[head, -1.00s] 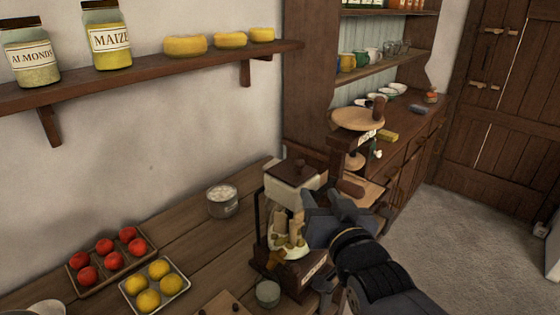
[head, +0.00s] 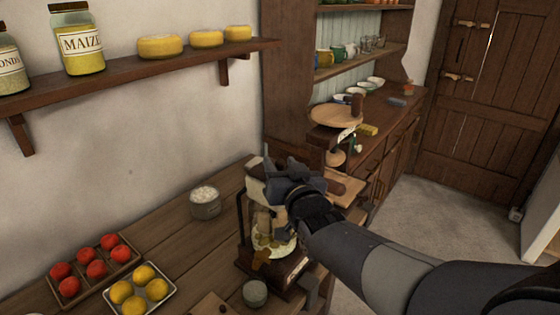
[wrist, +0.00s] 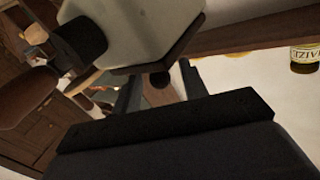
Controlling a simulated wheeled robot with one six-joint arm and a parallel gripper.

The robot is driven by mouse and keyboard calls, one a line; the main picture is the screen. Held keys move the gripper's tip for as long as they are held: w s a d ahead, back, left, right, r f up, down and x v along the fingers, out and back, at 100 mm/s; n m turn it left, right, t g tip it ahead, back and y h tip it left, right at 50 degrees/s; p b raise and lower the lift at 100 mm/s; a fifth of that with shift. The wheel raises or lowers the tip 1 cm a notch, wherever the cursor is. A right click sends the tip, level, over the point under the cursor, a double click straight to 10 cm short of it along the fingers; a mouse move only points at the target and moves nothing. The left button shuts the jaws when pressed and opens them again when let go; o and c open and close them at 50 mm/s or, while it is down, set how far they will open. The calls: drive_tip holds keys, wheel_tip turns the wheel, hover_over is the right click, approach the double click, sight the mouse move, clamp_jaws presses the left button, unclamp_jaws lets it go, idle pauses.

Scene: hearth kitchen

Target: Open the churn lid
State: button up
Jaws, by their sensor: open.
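The churn has a glass jar (head: 272,238) on a dark wooden base, with a cream housing (head: 256,190) on top. The wrist view is upside down and shows the cream housing (wrist: 145,30) with the dark brown lid (wrist: 182,48) lying against it, seemingly closed. A small dark knob (wrist: 160,80) stands out from the lid. My gripper (head: 277,168) is above the churn and hides most of the lid in the head view. In the wrist view my gripper (wrist: 160,88) is open, its fingers on either side of the knob; contact cannot be told.
A grey pot (head: 205,205) stands left of the churn, and a small green-grey jar (head: 255,293) stands before it. A tomato tray (head: 125,268) and a lemon tray (head: 168,302) lie further left. A wooden shelf (head: 130,70) runs along the wall. A dresser stands behind.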

drive_tip(key=shift+w+a, duration=0.2)
drive_tip(key=shift+w, duration=0.3)
clamp_jaws()
idle(0.3)
